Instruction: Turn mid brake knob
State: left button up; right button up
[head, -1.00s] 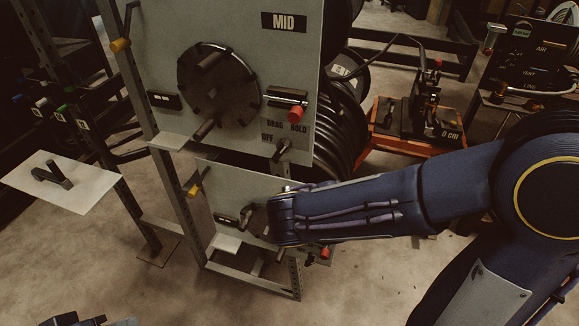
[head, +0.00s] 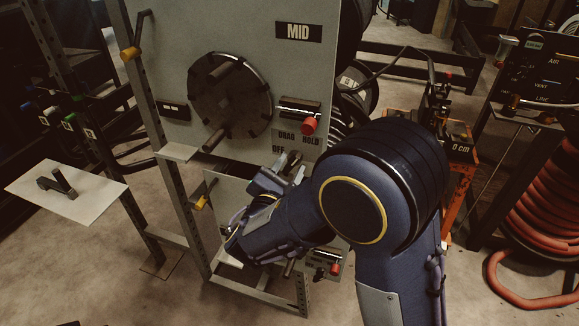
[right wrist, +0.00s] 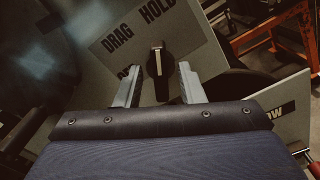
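The MID panel (head: 285,75) is a grey upright plate with a MID label and DRAG, HOLD and OFF markings. The mid brake knob (head: 289,162) is at its lower right, partly hidden by my right gripper in the head view. In the right wrist view the knob (right wrist: 158,70) is dark with a light bar, standing below the DRAG and HOLD words. My right gripper (head: 278,176) is open. In the wrist view its two fingers (right wrist: 159,80) point at the knob, one on each side, with gaps visible. My left gripper is not in view.
A dark round crank disc (head: 230,100) and a red-tipped lever (head: 308,125) sit on the MID panel near the knob. A lower panel (head: 225,190) is below, partly behind my right arm. A white shelf plate (head: 90,195) stands at left.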

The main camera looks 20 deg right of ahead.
jog(key=c, duration=0.6)
